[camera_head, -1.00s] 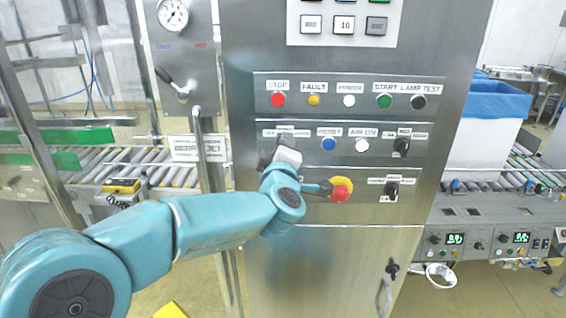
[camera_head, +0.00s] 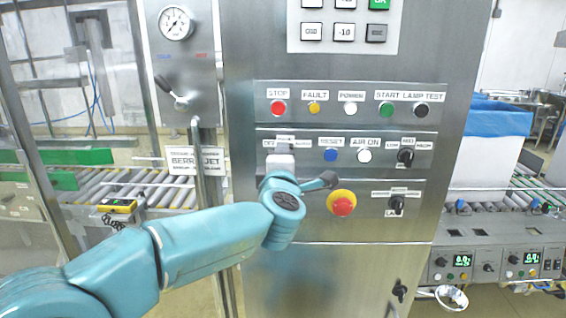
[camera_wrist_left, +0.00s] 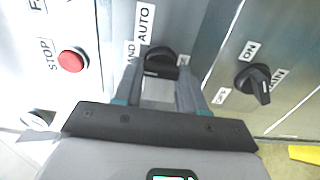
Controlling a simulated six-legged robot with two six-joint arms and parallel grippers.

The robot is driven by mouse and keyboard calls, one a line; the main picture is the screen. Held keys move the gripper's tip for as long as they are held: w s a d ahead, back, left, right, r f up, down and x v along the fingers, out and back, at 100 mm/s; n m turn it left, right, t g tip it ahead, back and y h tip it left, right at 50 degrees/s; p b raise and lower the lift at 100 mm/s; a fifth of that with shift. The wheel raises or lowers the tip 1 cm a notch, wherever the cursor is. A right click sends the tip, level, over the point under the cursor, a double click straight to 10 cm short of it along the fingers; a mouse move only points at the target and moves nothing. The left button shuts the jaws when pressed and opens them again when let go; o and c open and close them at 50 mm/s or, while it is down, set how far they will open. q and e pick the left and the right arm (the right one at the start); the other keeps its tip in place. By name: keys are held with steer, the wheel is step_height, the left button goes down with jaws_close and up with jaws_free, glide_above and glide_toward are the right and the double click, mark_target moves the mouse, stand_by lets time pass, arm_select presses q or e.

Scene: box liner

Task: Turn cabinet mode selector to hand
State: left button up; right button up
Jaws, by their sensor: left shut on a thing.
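The mode selector is a black rotary knob, seen in the left wrist view (camera_wrist_left: 160,58) with a label reading AUTO and a partly covered one ending in "AND" beside it. My left gripper (camera_wrist_left: 158,80) is shut on this knob, with one finger on either side. In the head view my left gripper (camera_head: 284,146) is at the left end of the middle control row and covers the knob, with small labels on both sides. The knob's exact pointing is hard to tell. My right gripper is not in view.
The steel cabinet also bears a red stop button (camera_head: 278,108), a blue reset button (camera_head: 331,155), a red emergency button (camera_head: 342,203) just right of my wrist, and two black knobs (camera_head: 405,157) (camera_head: 397,204). A lever valve (camera_head: 181,100) stands left.

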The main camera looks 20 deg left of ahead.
arm_select(q)
steer(key=shift+f, duration=0.2)
steer(key=o, duration=0.8)
steer(key=shift+c, duration=0.2)
steer(key=o, duration=0.3)
steer(key=shift+s, duration=0.1)
steer(key=shift+r, duration=0.15)
steer(key=b+v, duration=0.3)
steer(key=v, duration=1.3)
steer(key=shift+s, duration=0.15)
